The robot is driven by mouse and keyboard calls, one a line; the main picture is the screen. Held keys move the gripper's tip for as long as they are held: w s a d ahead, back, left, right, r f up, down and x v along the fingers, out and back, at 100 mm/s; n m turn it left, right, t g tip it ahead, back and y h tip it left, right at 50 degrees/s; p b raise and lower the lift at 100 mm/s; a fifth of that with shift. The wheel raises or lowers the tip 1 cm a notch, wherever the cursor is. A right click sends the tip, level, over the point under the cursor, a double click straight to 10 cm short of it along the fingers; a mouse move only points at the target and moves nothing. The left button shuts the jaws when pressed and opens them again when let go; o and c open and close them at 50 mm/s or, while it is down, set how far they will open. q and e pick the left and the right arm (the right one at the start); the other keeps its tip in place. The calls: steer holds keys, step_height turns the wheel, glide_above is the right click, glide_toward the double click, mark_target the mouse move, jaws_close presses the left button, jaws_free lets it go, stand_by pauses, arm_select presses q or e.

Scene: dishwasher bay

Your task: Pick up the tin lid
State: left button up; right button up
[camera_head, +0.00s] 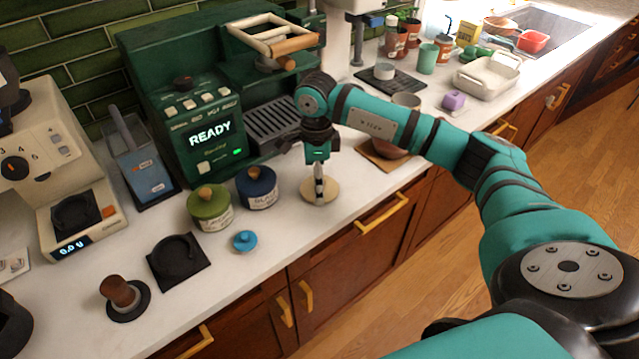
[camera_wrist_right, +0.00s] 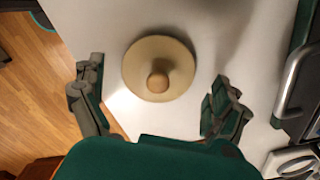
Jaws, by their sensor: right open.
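A round cream lid (camera_head: 329,196) with a wooden knob lies flat on the white counter near its front edge. In the right wrist view the lid (camera_wrist_right: 140,60) sits between the spread fingers, with its knob (camera_wrist_right: 158,80) facing me. My right gripper (camera_head: 319,187) is directly above the lid and partly hides it in the head view. Its fingers (camera_wrist_right: 157,85) are open wide on either side and hold nothing. My left gripper is not recognisable in these views.
A blue canister (camera_head: 257,190) and a green canister (camera_head: 209,211) stand left of the lid, with a small blue lid (camera_head: 245,241) in front. The green coffee machine (camera_head: 190,125) stands behind. A brown board (camera_head: 372,153) lies to the right.

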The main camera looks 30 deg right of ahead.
steer(key=shift+f, duration=0.8)
steer(key=shift+c, duration=0.3)
steer(key=c, duration=0.8)
